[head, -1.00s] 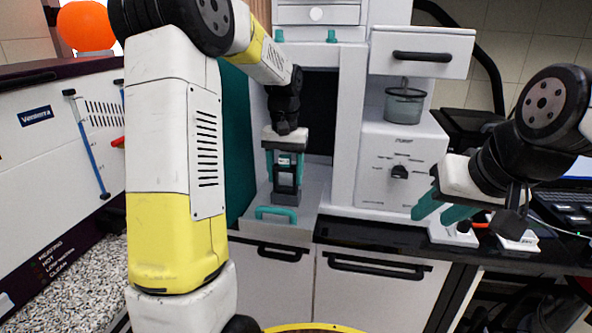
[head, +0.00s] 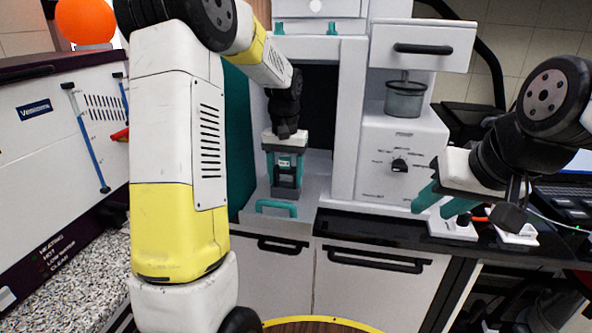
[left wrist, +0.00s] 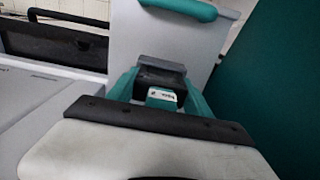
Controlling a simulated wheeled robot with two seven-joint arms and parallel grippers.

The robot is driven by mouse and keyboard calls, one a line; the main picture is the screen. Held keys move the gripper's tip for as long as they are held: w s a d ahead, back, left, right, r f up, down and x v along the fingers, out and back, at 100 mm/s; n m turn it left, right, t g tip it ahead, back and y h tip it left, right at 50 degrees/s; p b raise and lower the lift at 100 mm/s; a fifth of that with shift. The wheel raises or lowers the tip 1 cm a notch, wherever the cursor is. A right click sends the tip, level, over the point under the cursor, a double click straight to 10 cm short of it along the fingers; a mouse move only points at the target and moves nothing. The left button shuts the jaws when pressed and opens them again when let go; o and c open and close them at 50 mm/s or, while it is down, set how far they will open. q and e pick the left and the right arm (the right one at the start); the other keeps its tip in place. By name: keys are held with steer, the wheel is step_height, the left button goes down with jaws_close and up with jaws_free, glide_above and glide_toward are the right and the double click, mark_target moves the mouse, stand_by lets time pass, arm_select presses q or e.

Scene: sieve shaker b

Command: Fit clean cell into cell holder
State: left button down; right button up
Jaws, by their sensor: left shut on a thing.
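My left gripper (head: 285,170) points down inside the white machine's bay. Its teal fingers are shut on the cell (head: 285,161), a small teal and dark piece with a pale label. The cell also shows between the fingers in the left wrist view (left wrist: 163,97). A dark block that looks like the cell holder (head: 286,192) stands on the grey drawer, directly below the cell. Its dark top shows in the left wrist view (left wrist: 158,72). I cannot tell whether cell and holder touch. My right gripper (head: 437,208) is open and empty at the right, above the counter.
The grey drawer has a teal handle (head: 276,208). A machine panel with a black knob (head: 400,165) and a glass beaker (head: 405,99) stand to the right of the bay. A teal side panel closes the left. A white power strip (head: 452,229) lies on the counter.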

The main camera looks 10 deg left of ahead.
mark_target(285, 156)
arm_select(q)
steer(key=shift+f, duration=0.1)
steer(key=shift+c, duration=1.9)
jaws_free()
step_height(285, 156, up, 7)
steer(key=shift+r, duration=0.4)
